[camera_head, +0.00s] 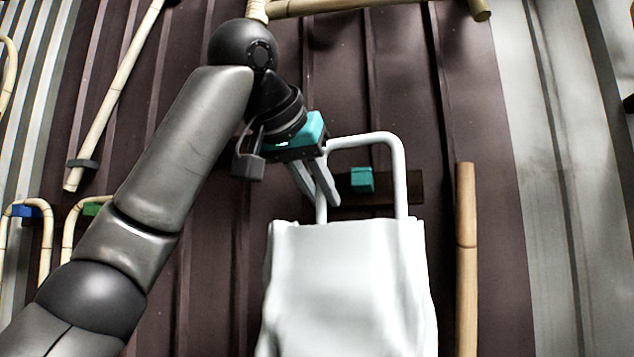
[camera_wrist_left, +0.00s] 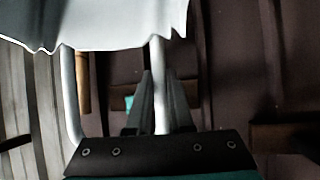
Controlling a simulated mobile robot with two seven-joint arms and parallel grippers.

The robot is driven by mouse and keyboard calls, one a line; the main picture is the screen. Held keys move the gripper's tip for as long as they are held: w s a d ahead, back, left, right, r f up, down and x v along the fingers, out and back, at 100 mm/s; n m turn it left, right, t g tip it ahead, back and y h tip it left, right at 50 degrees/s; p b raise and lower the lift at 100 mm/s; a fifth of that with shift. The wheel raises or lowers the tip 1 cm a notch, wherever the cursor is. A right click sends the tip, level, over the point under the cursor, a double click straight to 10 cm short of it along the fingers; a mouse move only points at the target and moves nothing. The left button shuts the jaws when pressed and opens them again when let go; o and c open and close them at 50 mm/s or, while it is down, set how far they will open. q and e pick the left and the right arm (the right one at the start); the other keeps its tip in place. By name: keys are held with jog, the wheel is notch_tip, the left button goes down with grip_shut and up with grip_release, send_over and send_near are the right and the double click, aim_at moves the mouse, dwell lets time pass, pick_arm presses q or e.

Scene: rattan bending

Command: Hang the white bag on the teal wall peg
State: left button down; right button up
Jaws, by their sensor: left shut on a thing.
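The white bag (camera_head: 347,290) hangs upright below its stiff loop handle in the head view. It also shows at the top of the left wrist view (camera_wrist_left: 105,22). My left gripper (camera_head: 325,192) is shut on the left side of the bag's handle, above the bag's top edge; its fingers also show in the left wrist view (camera_wrist_left: 155,100). The teal wall peg (camera_head: 362,180) is on a dark board and appears inside the handle's loop, right of my fingers. A small part of it shows behind the handle in the wrist view (camera_wrist_left: 129,102). The depth gap between handle and peg is unclear. My right gripper is not in view.
A blue peg (camera_head: 27,211) and a green peg (camera_head: 92,209) are at the left, with bent rattan pieces at them. An upright rattan pole (camera_head: 466,255) stands right of the bag. More poles cross the top. The ribbed wall right of the upright pole is bare.

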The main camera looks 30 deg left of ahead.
pick_arm(q)
jog(key=shift+w+a+f+p, duration=0.35)
jog(key=shift+w+p, duration=0.05)
jog(key=shift+w, duration=0.85)
jog(key=shift+w+a+f+p, duration=0.3)
jog(key=shift+w+p, duration=0.1)
jog(key=shift+w, duration=0.8)
jog(key=shift+w+a+f+p, duration=0.35)
jog(key=shift+w+p, duration=0.05)
jog(key=shift+w, duration=0.85)
jog(key=c, duration=0.7)
grip_release()
jog(key=b+v, duration=0.2)
jog(key=v, duration=1.3)
jog(key=shift+s+d, duration=0.1)
